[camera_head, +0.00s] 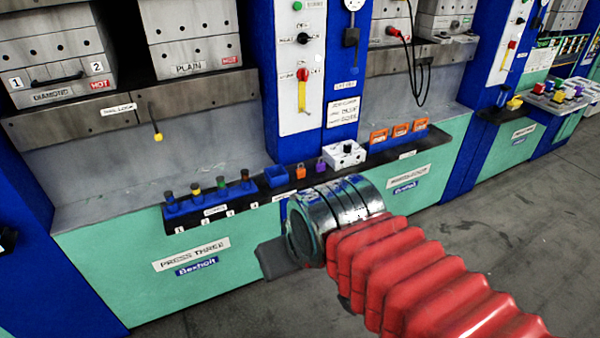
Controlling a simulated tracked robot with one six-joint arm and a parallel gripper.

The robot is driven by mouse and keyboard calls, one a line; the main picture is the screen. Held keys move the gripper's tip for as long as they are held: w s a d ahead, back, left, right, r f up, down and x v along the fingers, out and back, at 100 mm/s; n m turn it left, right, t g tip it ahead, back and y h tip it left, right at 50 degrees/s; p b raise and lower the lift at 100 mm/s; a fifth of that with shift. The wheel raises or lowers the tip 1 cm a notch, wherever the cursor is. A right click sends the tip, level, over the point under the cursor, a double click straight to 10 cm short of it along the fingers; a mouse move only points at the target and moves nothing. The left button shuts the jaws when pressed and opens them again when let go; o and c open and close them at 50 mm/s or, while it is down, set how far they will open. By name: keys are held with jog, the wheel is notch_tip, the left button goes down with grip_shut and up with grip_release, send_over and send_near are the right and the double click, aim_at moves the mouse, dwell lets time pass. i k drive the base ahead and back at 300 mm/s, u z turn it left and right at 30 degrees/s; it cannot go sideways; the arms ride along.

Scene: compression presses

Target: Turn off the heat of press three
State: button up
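Press three (130,285) is the teal-fronted press at the left, with a "PRESS THREE" label. A white control panel (299,112) is on the blue column at its right. The panel carries a green button (297,6), a black rotary knob (303,38) and a red knob (303,74) with a yellow handle hanging down. The small lettering is too blurred to tell which is the heat control. My gripper (272,258) is at the end of my red-sleeved arm, low in front of the press and well below the panel. Only a dark part of it shows; its fingers are mostly hidden.
A ledge (180,226) with colored-top handles, small padlocks and a white box (344,154) juts out below the panel. Hot-marked mold blocks (55,55) sit in the press. Another press (425,175) stands to the right. Grey floor (500,240) is clear at lower right.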

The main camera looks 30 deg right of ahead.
aim_at(302, 38)
jog(key=k, duration=1.35)
jog(key=z, duration=0.45)
jog(key=i, duration=1.75)
jog(key=z, duration=0.05)
